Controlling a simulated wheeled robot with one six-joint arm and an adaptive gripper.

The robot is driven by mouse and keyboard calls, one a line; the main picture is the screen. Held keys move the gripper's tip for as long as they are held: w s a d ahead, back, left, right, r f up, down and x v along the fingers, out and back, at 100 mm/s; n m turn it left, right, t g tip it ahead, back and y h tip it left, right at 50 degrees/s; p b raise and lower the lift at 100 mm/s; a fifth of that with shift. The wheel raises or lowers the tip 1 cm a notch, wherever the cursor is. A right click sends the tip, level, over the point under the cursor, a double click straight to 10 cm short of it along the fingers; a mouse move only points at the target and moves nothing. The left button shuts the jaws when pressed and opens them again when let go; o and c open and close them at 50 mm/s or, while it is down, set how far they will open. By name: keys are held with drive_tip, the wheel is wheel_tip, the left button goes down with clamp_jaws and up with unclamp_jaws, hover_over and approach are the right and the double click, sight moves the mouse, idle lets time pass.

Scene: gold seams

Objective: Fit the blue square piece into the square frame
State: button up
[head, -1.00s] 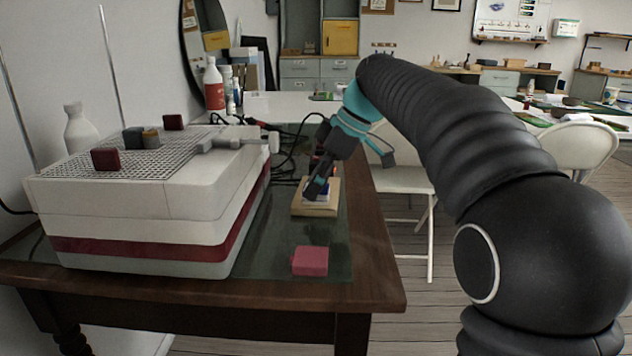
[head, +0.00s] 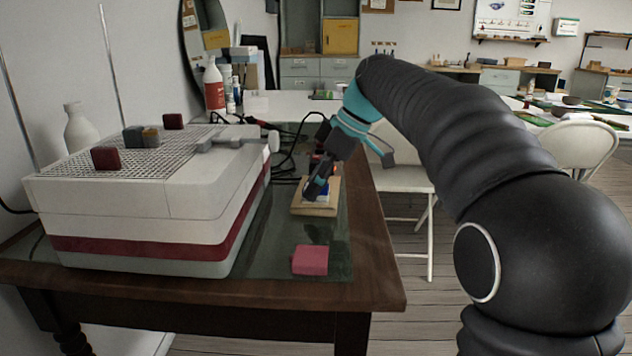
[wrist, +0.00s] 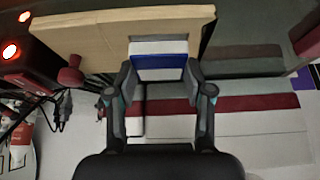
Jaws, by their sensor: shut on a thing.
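The blue square piece (wrist: 160,67) is between my gripper's (wrist: 160,78) two fingers in the wrist view, with a pale band along its upper side. A little of its blue (head: 323,196) shows beside my gripper (head: 316,188) in the head view. My gripper is shut on it. A tan wooden block (head: 314,211) lies on the table right under the piece, and it fills the top of the wrist view (wrist: 75,42). The frame's opening is hidden by the piece and fingers, so I cannot tell whether the piece sits in it or just above.
A pink block (head: 310,260) lies nearer on the green mat. A large white box (head: 130,205) with a perforated top and small blocks stands close at left. Dark cables (head: 285,160) lie behind. The table's right edge is near.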

drive_tip(key=shift+f, duration=0.4)
idle(0.3)
drive_tip(key=o, duration=1)
drive_tip(key=shift+r, duration=0.1)
drive_tip(key=shift+r+p, duration=3)
drive_tip(key=shift+r, duration=0.45)
